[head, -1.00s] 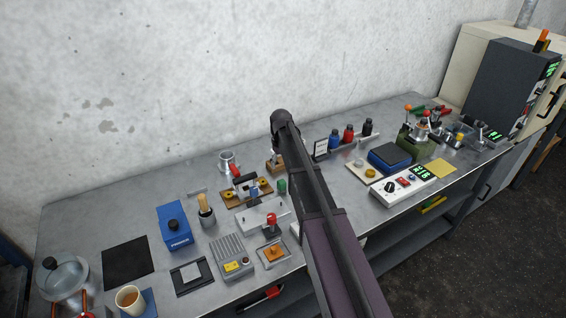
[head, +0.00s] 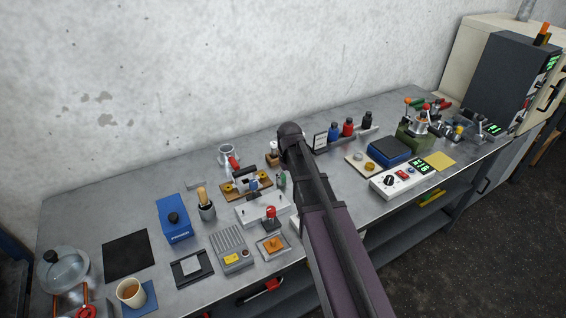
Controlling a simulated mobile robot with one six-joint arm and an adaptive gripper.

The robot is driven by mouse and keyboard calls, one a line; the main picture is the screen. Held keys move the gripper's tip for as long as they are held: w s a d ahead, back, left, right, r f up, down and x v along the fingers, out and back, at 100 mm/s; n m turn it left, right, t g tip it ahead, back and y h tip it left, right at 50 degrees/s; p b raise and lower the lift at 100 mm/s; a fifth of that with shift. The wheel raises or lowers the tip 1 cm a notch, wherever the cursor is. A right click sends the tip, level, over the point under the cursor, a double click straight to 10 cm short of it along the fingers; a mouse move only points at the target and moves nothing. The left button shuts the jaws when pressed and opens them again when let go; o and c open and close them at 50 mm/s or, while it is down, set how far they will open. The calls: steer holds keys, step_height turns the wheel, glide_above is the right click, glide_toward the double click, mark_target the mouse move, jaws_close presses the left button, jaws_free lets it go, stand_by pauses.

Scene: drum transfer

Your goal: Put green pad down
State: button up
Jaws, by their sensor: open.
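A small green piece (head: 282,180) stands on the metal bench just left of my arm, behind the white fixture plate (head: 262,208). It may be the green pad, but it is too small to tell its shape or whether anything touches it. My arm rises from the bottom of the head view to a dark rounded joint at the middle. My gripper is not visible; it seems hidden behind the arm.
A wooden fixture with a small drum (head: 243,186) sits left of the green piece. A red-knobbed part (head: 270,216), a grey box (head: 232,247) and a blue box (head: 174,220) stand nearby. A white control box (head: 398,181) is to the right.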

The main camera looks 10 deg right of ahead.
steer(key=s+m, duration=0.2)
steer(key=s, duration=1.5)
steer(key=shift+d, duration=0.2)
steer(key=shift+o, duration=0.5)
steer(key=w+r+n+p, duration=0.1)
steer(key=w+n, duration=0.2)
steer(key=w, duration=2.6)
steer(key=shift+a+r+n, duration=0.25)
steer(key=shift+a+n, duration=0.05)
steer(key=shift+a, duration=0.15)
steer(key=shift+f, duration=0.1)
step_height(320, 180, down, 8)
steer(key=b, duration=0.8)
steer(key=shift+f, duration=0.25)
